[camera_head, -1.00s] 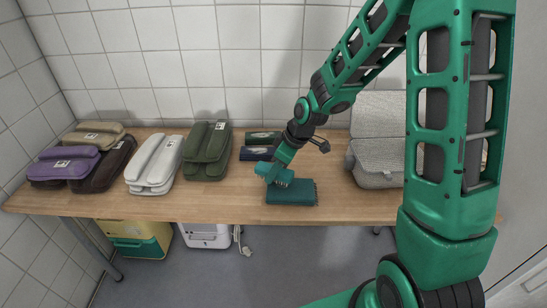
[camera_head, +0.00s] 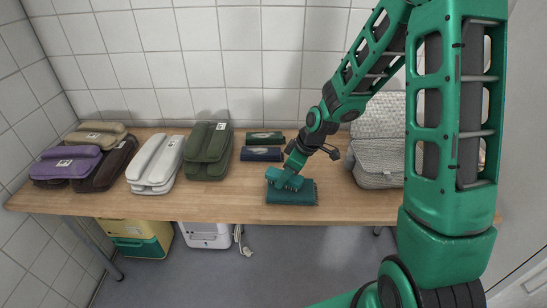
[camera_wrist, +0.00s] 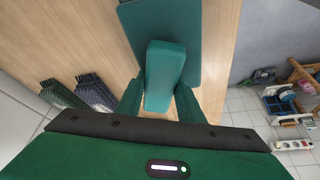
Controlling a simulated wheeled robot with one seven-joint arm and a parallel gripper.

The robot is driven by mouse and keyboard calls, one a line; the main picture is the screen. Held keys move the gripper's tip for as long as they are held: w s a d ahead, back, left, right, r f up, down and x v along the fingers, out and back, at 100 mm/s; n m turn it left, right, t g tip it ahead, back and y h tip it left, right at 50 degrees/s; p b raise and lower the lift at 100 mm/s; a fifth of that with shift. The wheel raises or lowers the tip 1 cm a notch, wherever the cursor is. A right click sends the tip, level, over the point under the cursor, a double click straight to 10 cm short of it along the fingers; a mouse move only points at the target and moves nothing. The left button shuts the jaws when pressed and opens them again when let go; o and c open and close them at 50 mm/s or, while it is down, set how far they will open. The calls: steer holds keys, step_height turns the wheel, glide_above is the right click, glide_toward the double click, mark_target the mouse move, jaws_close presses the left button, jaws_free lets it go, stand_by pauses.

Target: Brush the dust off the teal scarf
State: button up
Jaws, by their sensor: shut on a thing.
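The teal scarf (camera_head: 302,197) lies folded flat near the table's front edge, and it also shows at the top of the wrist view (camera_wrist: 208,30). My gripper (camera_head: 291,172) is shut on a teal brush (camera_head: 282,182), a rounded block. The brush is over the scarf's back left part; its bristles are hidden now, and I cannot tell whether they touch the cloth. In the wrist view the brush (camera_wrist: 165,70) sits between my two fingers, above the scarf. Dust on the scarf cannot be made out.
A navy folded scarf (camera_head: 262,154) and a dark green one (camera_head: 265,138) lie behind. Olive (camera_head: 207,150), white (camera_head: 155,165), purple (camera_head: 68,163), brown and beige bundles stand left. A grey woven thing (camera_head: 378,165) stands right. Bare wooden table (camera_head: 235,200) surrounds the scarf.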

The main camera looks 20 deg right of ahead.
mark_target(273, 174)
steer(key=shift+w+a+r, duration=0.15)
steer(key=shift+w+a, duration=0.05)
steer(key=shift+a, duration=0.45)
steer(key=shift+w+a+f, duration=0.2)
steer(key=shift+a, duration=0.6)
step_height(273, 174, up, 2)
steer(key=shift+a+r, duration=0.1)
steer(key=shift+w+r, duration=0.1)
steer(key=shift+r, duration=2.85)
steer(key=shift+f, duration=0.15)
